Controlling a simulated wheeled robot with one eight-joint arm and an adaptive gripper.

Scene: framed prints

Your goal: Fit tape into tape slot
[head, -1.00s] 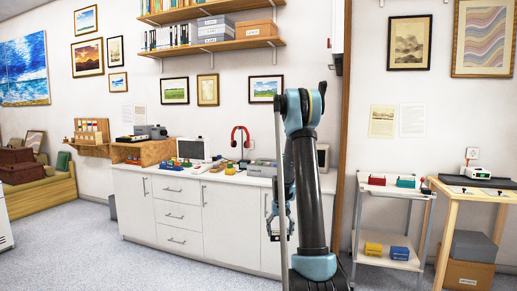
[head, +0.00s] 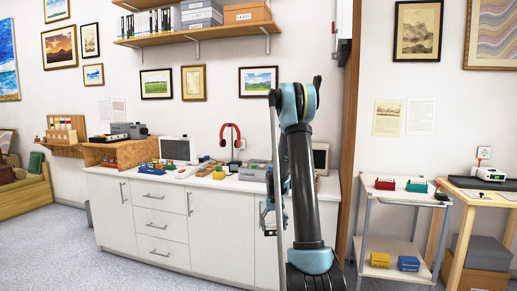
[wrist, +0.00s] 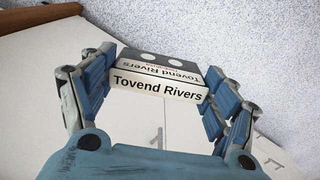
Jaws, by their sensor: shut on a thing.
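My gripper (wrist: 160,95) is shut on a tape (wrist: 157,85). In the wrist view the tape is a dark and white box-shaped piece with "Tovend Rivers" lettered on its pale edge, held crosswise between the two blue fingers. In the head view my gripper (head: 268,215) hangs in front of the white cabinets, partly hidden by my arm. I cannot tell any tape slot for sure. A grey device (head: 254,172) lies on the counter behind my arm, and another grey device (head: 128,130) stands on the wooden box at left.
The white counter (head: 215,180) holds red headphones (head: 230,137), a white-framed screen (head: 178,149) and several small coloured things. A white trolley (head: 395,200) with red, green, yellow and blue boxes stands at right, beside a wooden table (head: 480,190). Floor is open at front left.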

